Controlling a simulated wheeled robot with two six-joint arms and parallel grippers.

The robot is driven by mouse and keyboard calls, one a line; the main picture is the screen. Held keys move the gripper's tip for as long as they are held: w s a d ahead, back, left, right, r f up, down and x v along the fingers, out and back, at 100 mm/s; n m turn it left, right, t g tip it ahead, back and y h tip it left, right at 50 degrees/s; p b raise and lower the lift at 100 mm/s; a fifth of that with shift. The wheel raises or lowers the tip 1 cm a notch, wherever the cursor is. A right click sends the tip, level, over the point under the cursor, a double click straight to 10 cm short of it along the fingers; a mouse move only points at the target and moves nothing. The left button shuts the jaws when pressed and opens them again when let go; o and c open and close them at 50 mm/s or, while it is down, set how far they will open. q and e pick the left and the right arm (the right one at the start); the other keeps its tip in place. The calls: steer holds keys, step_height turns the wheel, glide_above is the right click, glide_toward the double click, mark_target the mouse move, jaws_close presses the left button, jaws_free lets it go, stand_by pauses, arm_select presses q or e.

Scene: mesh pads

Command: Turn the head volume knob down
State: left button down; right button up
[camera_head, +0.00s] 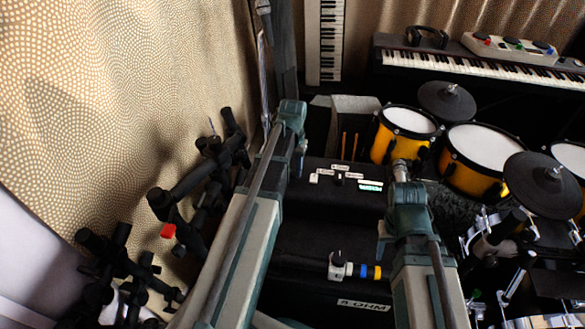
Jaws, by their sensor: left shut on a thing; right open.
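A black amp head (325,212) stands in the middle, with small white labels (340,168), a green-lit label and a dark knob (339,180) on its upper part. Lower down is another dark knob (338,258) on a white mount, beside blue and yellow pieces. I cannot tell which is the volume knob. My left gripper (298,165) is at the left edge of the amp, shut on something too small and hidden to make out. My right gripper (400,170) is open, to the right of the upper labels and apart from both knobs. Its fingers are hard to see.
Yellow drums (404,140) with white heads and dark cymbals (541,185) crowd the right. Black stands or clamps (190,190) with a red piece (168,231) crowd the left beside the patterned curtain (90,110). A keyboard (480,67) is at the back right.

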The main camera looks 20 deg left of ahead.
mark_target(293, 172)
arm_select(q)
steer(key=n, duration=1.4)
stand_by(0.5)
steer(key=c, duration=0.5)
jaws_free()
steer(key=shift+r, duration=0.1)
step_height(293, 172, up, 14)
steer(key=p, duration=1.4)
arm_select(e)
step_height(293, 172, up, 14)
